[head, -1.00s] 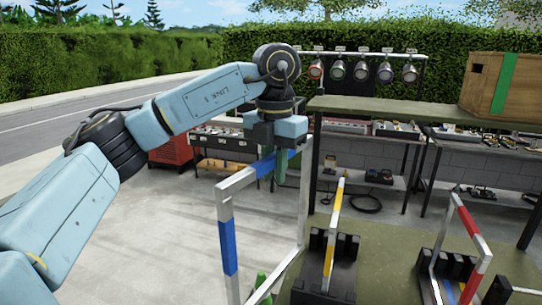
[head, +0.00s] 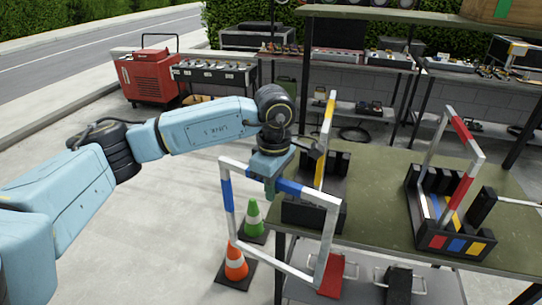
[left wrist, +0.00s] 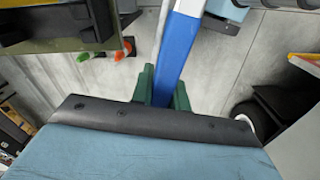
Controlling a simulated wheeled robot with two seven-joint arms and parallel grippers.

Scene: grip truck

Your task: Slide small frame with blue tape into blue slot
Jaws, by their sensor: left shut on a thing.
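My left gripper (head: 270,190) is shut on the top bar of the small white frame with blue tape (head: 330,228). The frame hangs upright, in front of the green-topped table's left edge. In the left wrist view, a blue-taped bar (left wrist: 178,48) sits between the gripper's green fingers (left wrist: 162,92). The black slotted rack (head: 432,238) with red, blue and yellow labels stands on the table to the right. Its blue label (head: 456,245) is in the middle. The frame is apart from this rack. My right gripper is not in view.
A red-taped frame (head: 468,190) stands in the labelled rack. A yellow-taped frame (head: 328,120) stands in another black rack (head: 335,180) just behind the held frame. Orange (head: 236,262) and green (head: 254,218) cones stand on the floor. The green tabletop (head: 385,205) is clear between the racks.

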